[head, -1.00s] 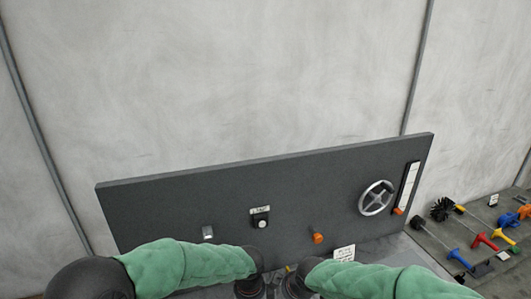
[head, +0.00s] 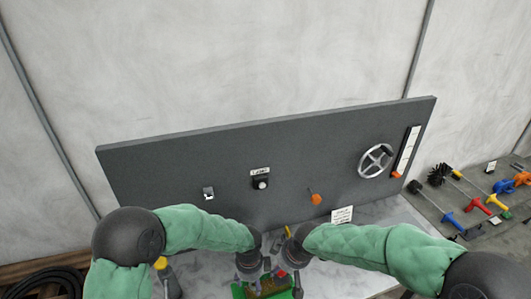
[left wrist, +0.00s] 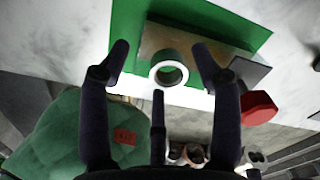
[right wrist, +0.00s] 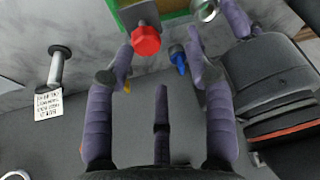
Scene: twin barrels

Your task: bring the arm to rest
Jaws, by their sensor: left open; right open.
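My left gripper (head: 257,278) and right gripper (head: 290,262) are close together over the table, low in the middle of the head view, partly hidden by my wrists. In the left wrist view the left gripper (left wrist: 162,52) is open, with a white-rimmed ring (left wrist: 169,73) showing between its fingers. In the right wrist view the right gripper (right wrist: 158,50) is open. A red knob (right wrist: 146,40) and a blue-handled piece (right wrist: 178,58) show between its fingers. Neither gripper appears to hold anything.
A green tray or board (head: 238,292) lies below my grippers on the marble table (head: 350,268). Tools lie at the right; a dark hose (head: 50,283) lies lower left.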

